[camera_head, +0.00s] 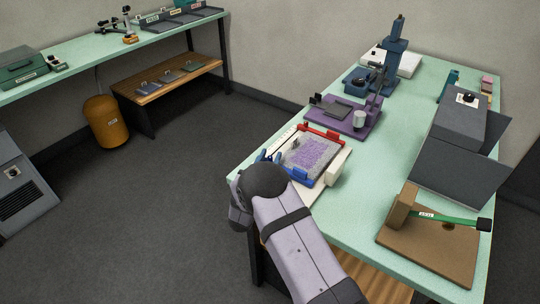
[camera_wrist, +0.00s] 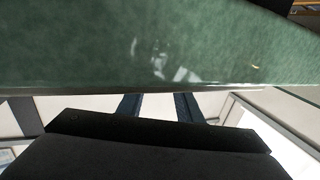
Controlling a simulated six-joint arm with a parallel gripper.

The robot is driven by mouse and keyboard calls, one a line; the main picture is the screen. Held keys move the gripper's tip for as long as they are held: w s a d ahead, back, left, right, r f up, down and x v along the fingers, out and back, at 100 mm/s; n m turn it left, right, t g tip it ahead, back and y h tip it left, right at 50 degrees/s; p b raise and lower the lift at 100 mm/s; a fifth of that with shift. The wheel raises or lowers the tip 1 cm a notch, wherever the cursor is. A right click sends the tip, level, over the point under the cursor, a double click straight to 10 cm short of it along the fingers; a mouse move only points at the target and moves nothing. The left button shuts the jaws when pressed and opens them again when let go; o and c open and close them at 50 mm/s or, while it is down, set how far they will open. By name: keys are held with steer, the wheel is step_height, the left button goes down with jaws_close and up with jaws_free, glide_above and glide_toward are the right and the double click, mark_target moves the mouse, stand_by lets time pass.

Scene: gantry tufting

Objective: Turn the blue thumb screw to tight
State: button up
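My gripper (camera_head: 268,157) is at the table's near left edge, just left of the tufting frame (camera_head: 336,141), which has a red bar, blue parts and a grey-and-purple tufted cloth. Two blue finger tips show past my dark wrist. In the wrist view the two dark blue fingers (camera_wrist: 159,106) stand apart with nothing visible between them, so my gripper is open. A blue part (camera_head: 299,172) shows at the frame's near corner. I cannot tell whether it is the blue thumb screw. No thumb screw is clear in the wrist view, and my arm hides part of the frame's near side.
The green table (camera_head: 385,165) carries a purple fixture (camera_head: 345,117), a blue stand (camera_head: 393,50), a grey box (camera_head: 459,117) and a brown board (camera_head: 430,245) with a green-handled lever. In the wrist view a green surface (camera_wrist: 90,45) fills the top, close to the fingers.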

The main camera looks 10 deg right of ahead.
steer(key=shift+w+d, duration=0.1)
steer(key=shift+w, duration=0.15)
jaws_close()
steer(key=shift+f+h+b, duration=0.1)
steer(key=shift+h+b, duration=0.2)
steer(key=shift+b, duration=0.1)
steer(key=m+g+h+b, duration=0.1)
steer(key=h+b, duration=0.1)
steer(key=m+g+h+b, duration=0.1)
steer(key=m+g+b, duration=0.1)
steer(key=shift+f+h+b, duration=0.2)
steer(key=shift+h+b, duration=0.2)
steer(key=m+g+h+b, duration=0.3)
steer(key=g+b, duration=0.1)
steer(key=b, duration=0.1)
steer(key=shift+r+m+b, duration=0.1)
steer(key=shift+m+b, duration=0.25)
steer(key=shift+m, duration=0.05)
steer(key=shift+g+b, duration=0.3)
steer(key=shift+r+m+g+h+b, duration=0.25)
steer(key=shift+m+g+h+b, duration=0.15)
steer(key=shift+m+g+b, duration=0.15)
